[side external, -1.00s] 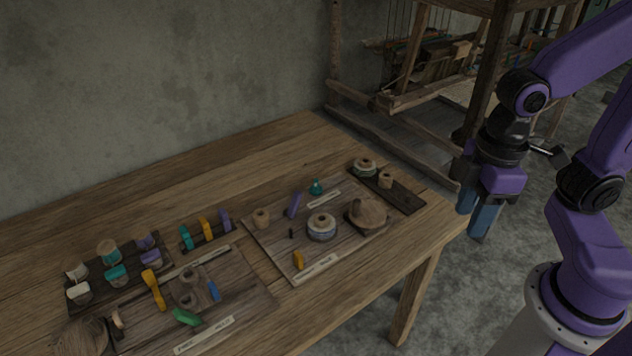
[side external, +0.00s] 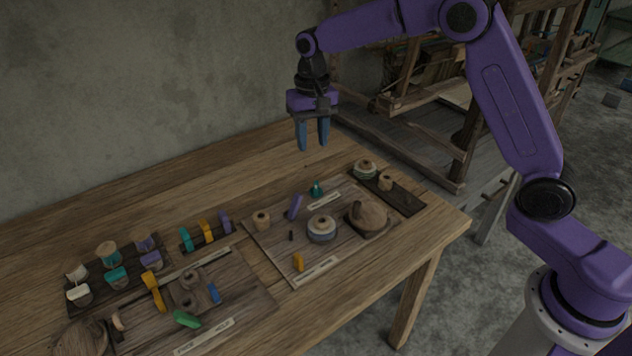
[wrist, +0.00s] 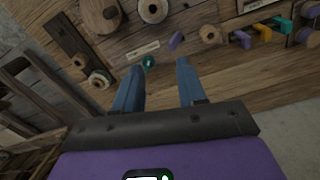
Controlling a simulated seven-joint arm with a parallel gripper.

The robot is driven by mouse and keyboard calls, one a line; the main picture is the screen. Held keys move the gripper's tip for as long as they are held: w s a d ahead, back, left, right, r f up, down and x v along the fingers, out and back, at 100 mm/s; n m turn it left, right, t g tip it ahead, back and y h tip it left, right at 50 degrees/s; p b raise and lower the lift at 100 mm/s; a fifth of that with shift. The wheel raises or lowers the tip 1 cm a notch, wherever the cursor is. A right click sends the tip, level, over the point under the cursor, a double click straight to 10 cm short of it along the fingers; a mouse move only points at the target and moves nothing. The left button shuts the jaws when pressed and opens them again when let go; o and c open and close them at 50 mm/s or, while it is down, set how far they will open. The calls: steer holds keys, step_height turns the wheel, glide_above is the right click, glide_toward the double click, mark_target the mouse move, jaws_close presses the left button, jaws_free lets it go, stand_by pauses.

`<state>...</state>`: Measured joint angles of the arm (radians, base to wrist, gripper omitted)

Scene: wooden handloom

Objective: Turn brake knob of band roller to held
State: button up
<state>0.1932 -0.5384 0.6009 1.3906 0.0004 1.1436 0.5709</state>
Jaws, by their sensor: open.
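My gripper (side external: 313,148) is open and empty, pointing down above the back of the table, beyond the right-hand board (side external: 268,248). In the wrist view its two blue fingers (wrist: 162,66) are spread apart. A small teal knob (side external: 316,187) stands at that board's far edge, beside a pale label strip (side external: 323,201); the teal knob shows near the left fingertip in the wrist view (wrist: 148,61). A green knob (side external: 186,318) sits on the left-hand board beside another label strip (side external: 204,337). I cannot tell which knob is the band roller's brake; the labels are unreadable.
The right-hand board also carries a purple lever (side external: 294,206), a white-blue roller (side external: 321,229), a brown domed piece (side external: 367,214) and a yellow piece (side external: 298,262). A dark rack (side external: 406,198) with spools lies right. The table's back strip is clear.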

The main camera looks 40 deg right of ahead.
mark_target(316, 184)
steer(key=w+d+f+m, duration=0.5)
steer(key=w+d, duration=0.3)
steer(key=w, duration=0.1)
step_height(316, 184, down, 18)
steer(key=shift+w+r, duration=0.15)
steer(key=shift+r, duration=0.1)
jaws_close()
